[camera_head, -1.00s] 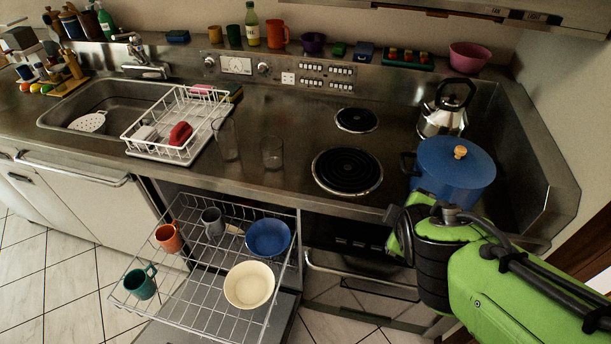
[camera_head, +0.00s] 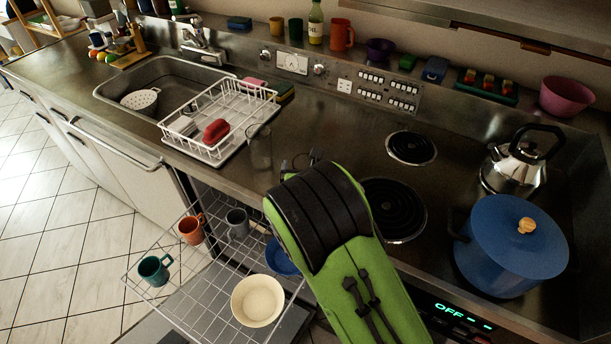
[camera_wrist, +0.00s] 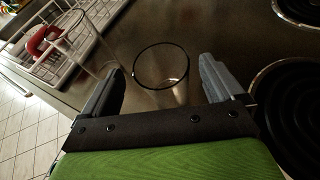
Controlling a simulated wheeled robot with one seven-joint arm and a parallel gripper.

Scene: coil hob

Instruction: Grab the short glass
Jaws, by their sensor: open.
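The short glass (camera_wrist: 162,72) is clear, with a dark round rim, and stands on the steel counter. In the wrist view its rim shows between the two fingers of my gripper (camera_wrist: 163,66), which is open. I cannot tell how far down the fingers reach beside it, and I see no clear contact. In the head view my arm and gripper (camera_head: 301,163) hide the short glass. A taller clear glass (camera_head: 259,148) stands to its left, by the dish rack; it also shows in the wrist view (camera_wrist: 93,42), left of the left finger.
The white dish rack (camera_head: 190,150) with a red item lies left of the glasses. Coil burners (camera_head: 411,148) and a blue pot (camera_head: 510,245) are to the right. Below the counter edge, a pulled-out wire rack (camera_head: 205,290) holds mugs and bowls.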

